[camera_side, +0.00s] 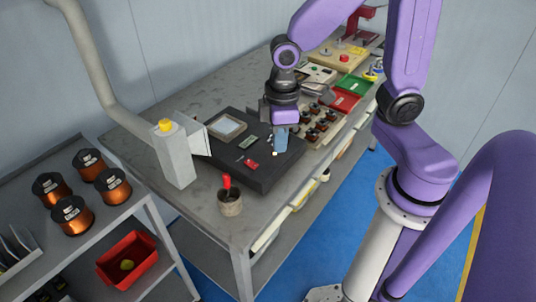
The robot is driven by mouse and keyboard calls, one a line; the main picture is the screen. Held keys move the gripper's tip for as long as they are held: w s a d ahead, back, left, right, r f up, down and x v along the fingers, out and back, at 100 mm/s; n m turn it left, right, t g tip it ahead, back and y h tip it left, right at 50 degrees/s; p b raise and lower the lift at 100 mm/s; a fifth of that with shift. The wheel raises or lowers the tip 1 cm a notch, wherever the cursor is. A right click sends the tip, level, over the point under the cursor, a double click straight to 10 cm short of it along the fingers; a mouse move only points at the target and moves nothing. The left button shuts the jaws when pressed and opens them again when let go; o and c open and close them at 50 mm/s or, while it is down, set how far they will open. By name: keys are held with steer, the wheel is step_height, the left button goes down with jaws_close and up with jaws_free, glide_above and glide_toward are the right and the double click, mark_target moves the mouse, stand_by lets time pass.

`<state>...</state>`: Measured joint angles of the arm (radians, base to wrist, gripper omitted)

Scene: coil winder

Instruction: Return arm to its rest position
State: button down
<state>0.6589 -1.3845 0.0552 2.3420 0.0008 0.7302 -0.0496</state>
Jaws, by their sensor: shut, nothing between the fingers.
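My gripper (278,148) hangs pointing down at the end of my purple arm, over the right part of the black mat (267,178) on the grey workbench. Its fingers are shut with nothing held between them. Small items lie on the mat close to the fingers: a red item (251,163), a small green item (248,142) and a pale square tray (227,127). Whether the fingertips touch the mat cannot be told from this view.
A grey post with a yellow top (173,155) and a cup with a red-handled tool (230,203) stand on the bench (225,235). Several coils (319,126), green and red trays and other devices line the far side. Copper spools (72,214) sit on the left shelf.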

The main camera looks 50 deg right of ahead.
steer(key=s+d+r+n, duration=0.1)
steer(key=s+r+n, duration=0.1)
steer(key=s, duration=0.4)
steer(key=s+d+r+n, duration=0.1)
steer(key=s+d+r, duration=0.1)
steer(key=s, duration=0.4)
steer(key=shift+s+n, duration=0.4)
stand_by(0.7)
